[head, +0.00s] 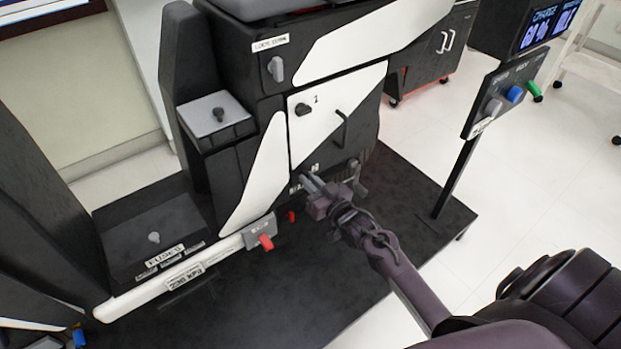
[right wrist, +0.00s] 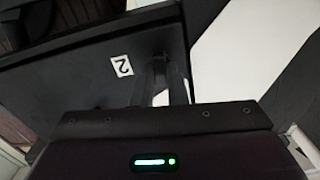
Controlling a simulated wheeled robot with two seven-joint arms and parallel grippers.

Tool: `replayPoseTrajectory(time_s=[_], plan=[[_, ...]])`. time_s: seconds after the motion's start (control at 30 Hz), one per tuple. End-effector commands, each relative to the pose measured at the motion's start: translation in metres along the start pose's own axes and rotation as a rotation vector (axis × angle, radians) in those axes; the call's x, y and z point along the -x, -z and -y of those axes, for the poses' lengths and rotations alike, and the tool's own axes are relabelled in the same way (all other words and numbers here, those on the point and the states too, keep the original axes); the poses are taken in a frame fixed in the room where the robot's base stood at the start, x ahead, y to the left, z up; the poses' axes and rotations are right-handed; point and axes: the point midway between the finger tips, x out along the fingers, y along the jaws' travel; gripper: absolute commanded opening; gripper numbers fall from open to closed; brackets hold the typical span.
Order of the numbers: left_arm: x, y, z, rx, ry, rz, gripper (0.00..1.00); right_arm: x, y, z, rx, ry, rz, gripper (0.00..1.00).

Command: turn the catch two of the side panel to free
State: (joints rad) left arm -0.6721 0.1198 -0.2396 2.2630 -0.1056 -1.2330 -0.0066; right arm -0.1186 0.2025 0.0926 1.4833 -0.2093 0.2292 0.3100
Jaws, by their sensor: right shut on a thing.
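The side panel (head: 318,115) is upright on the black-and-white chassis, with a black bar handle (head: 342,128). Catch one, a dark knob (head: 303,109), sits under a printed 1. My right gripper (head: 308,180) is at the lower part of the chassis, below the handle. In the right wrist view a white label with a 2 (right wrist: 121,66) is on a dark face, left of the fingers (right wrist: 163,85). The fingers are shut on a small dark piece (right wrist: 161,56) beside that label, apparently catch two. Its turn angle is mostly hidden. My left gripper is out of view.
A grey lock knob (head: 276,68) is above the panel. A post with blue and green controls (head: 515,93) stands right.

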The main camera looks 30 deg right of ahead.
Motion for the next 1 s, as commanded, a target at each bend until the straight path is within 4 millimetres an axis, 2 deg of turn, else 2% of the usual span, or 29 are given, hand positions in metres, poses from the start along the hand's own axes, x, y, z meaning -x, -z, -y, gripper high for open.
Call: replayPoseTrajectory(time_s=[0.03, 0.47, 0.7, 1.0], plan=[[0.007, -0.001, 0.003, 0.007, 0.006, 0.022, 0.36, 0.0, 0.004, 0.0, -0.037, -0.001, 0.001, 0.0], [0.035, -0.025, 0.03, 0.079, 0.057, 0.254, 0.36, 0.0, 0.003, -0.001, -0.436, -0.001, 0.001, 0.0], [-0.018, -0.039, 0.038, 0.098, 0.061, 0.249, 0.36, 0.0, 0.003, -0.002, -0.664, -0.001, -0.001, 0.0], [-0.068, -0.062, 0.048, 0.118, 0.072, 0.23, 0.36, -0.001, 0.002, -0.003, -0.948, -0.001, -0.001, 0.0]])
